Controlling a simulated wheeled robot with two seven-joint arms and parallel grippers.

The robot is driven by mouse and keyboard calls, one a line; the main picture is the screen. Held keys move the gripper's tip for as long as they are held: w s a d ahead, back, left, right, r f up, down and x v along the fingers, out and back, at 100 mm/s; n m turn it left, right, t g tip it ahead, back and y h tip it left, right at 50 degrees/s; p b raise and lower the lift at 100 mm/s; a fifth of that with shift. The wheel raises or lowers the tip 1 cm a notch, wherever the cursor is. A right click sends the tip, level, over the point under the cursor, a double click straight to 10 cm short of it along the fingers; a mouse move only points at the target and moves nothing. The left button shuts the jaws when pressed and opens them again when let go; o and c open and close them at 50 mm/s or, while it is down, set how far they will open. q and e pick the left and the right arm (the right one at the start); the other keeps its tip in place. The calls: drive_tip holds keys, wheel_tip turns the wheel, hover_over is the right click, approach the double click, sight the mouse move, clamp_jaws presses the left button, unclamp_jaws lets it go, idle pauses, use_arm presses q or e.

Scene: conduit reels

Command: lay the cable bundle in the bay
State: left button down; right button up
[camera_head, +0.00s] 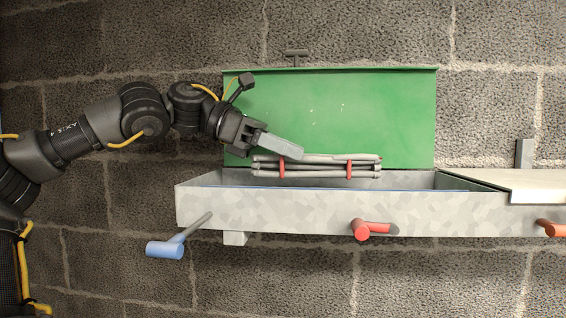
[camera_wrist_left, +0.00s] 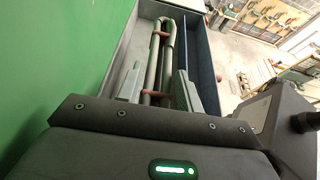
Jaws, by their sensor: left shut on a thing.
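The cable bundle (camera_head: 325,159) is several grey lengths bound with two red ties. It lies level over the left and middle part of the open grey metal bay (camera_head: 270,210). My left gripper (camera_head: 284,148) reaches in from the left and is shut on the bundle near its left tie. In the left wrist view the bundle (camera_wrist_left: 165,45) runs away between the two fingers, between the bay walls. I cannot tell whether it touches the bay floor. My right gripper is not in view.
A green lid (camera_head: 370,115) stands raised behind the bay. A blue-ended handle (camera_head: 165,250) and red handles (camera_head: 366,230) stick out in front. A pale flat cover (camera_head: 510,182) lies to the right. A block wall is behind.

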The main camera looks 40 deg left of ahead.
sight(283, 176)
use_arm(q)
drive_tip(key=shift+s+a+f, duration=0.1)
drive_tip(key=shift+s, duration=0.05)
drive_tip(key=shift+a+f, duration=0.2)
wheel_tip(283, 176, down, 3)
drive_tip(key=shift+a+f+p, duration=0.15)
drive_tip(key=shift+f+p, duration=0.05)
drive_tip(key=shift+p, duration=0.2)
drive_tip(key=shift+f+b, duration=0.45)
drive_tip(key=shift+b, duration=0.1)
drive_tip(key=c, duration=1.4)
unclamp_jaws()
drive_tip(key=shift+f, duration=0.1)
drive_tip(key=o, duration=0.5)
